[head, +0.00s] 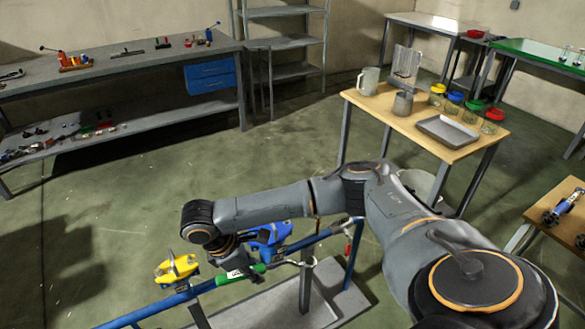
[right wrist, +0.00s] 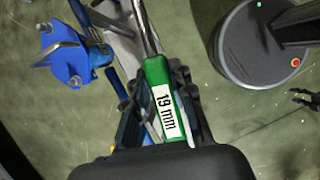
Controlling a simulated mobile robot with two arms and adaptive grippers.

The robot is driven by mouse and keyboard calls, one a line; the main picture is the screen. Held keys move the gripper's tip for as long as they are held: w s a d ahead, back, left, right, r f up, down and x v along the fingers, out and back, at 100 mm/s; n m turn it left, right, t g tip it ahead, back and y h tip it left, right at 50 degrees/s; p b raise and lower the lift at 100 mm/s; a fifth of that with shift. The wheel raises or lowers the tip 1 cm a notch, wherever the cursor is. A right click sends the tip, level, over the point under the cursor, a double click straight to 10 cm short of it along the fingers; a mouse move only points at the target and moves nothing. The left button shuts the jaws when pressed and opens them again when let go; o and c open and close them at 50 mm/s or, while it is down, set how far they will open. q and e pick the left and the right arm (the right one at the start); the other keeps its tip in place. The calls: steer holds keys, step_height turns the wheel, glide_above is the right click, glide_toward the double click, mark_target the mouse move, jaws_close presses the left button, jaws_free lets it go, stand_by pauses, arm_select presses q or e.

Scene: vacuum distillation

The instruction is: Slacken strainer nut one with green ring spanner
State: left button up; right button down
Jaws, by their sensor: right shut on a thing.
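The green ring spanner shows in the head view (head: 247,272) and in the right wrist view (right wrist: 158,73), with a white "19 mm" label on its handle. My right gripper (right wrist: 160,105) is shut on the handle. The shank runs to a ring end (head: 310,262) beside the blue pipework in the head view; I cannot tell whether the ring is around a nut. A yellow fitting (head: 177,268) and a blue fitting (head: 268,237) sit on the pipe; the blue one also shows in the right wrist view (right wrist: 65,55). Which nut is number one cannot be told. My left gripper is not clearly seen.
The blue pipe (head: 150,311) runs diagonally above a grey base slab (head: 255,312). A wooden table (head: 385,112) with a tray (head: 447,131), jugs and jars stands behind. A workbench (head: 130,70) is at back left. The floor between is clear.

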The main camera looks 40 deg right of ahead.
arm_select(q)
step_height(320, 180, up, 7)
steer(key=p, duration=0.6)
steer(key=shift+s+a+r, duration=0.15)
steer(key=shift+s+r, duration=0.05)
arm_select(e)
steer(key=w+d+n+t+y, duration=0.1)
steer(key=d+n+t, duration=0.4)
steer(key=d+n, duration=1)
steer(key=shift+w+n+t+y, duration=0.2)
steer(key=shift+n+t+y, duration=0.15)
steer(key=shift+n, duration=0.35)
arm_select(q)
steer(key=shift+d+f, duration=0.1)
steer(key=shift+d, duration=0.1)
arm_select(e)
steer(key=shift+f, duration=0.15)
arm_select(q)
steer(key=f+b, duration=0.4)
steer(key=shift+a+f, duration=0.2)
arm_select(e)
step_height(320, 180, down, 3)
steer(key=shift+f, duration=0.2)
